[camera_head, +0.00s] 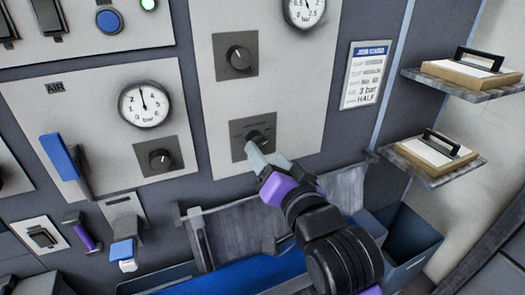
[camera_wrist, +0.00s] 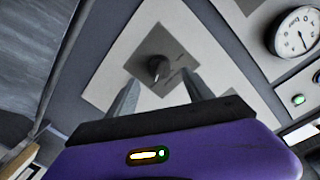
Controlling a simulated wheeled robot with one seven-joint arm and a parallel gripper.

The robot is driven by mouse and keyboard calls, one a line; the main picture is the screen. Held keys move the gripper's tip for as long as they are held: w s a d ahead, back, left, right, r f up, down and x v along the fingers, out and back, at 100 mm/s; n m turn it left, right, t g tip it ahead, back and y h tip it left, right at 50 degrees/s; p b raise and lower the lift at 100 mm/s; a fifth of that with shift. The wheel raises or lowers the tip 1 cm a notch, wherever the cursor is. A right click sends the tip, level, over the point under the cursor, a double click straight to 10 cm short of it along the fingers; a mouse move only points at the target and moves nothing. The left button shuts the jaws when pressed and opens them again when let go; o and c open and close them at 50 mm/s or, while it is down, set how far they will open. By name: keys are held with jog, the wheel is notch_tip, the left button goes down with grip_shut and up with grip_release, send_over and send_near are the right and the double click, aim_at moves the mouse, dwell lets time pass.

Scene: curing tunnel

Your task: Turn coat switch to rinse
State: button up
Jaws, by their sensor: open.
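The coat switch appears to be the black rotary knob (camera_head: 258,136) on a dark square plate, low on the pale central panel; its lettering is too small to read. In the wrist view the knob (camera_wrist: 157,68) sits ahead of and between the fingers, with its plate turned to a diamond. My gripper (camera_head: 256,155) is just below the knob in the head view, open and empty. It also shows in the wrist view (camera_wrist: 160,92) with its two fingers apart. I cannot tell whether a finger touches the knob, or which setting it points to.
A similar knob (camera_head: 240,58) is higher on the panel. To the left are the air gauge (camera_head: 147,105), its knob (camera_head: 160,159) and a blue lever (camera_head: 61,157). Shelves with handled boards (camera_head: 437,152) stand at right. A metal trough (camera_head: 237,232) lies below my gripper.

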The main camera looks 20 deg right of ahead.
jog(key=s, duration=0.3)
jog(key=shift+r, duration=0.1)
jog(key=shift+w, duration=0.1)
notch_tip(320, 180, up, 4)
jog(key=a+n+t, duration=0.1)
jog(key=n+t, duration=0.1)
jog(key=s+f+n+g, duration=0.1)
jog(key=s+f, duration=0.7)
jog(key=s, duration=0.4)
jog(key=s+d+f+n+g, duration=0.1)
jog(key=s+f+n+g, duration=0.1)
jog(key=s+f, duration=0.6)
jog(key=s+f+n+g+y, duration=0.1)
jog(key=s+f, duration=0.7)
jog(key=s, duration=0.8)
jog(key=shift+d+n+g, duration=0.15)
jog(key=shift+n+g, duration=0.15)
jog(key=shift+n, duration=0.4)
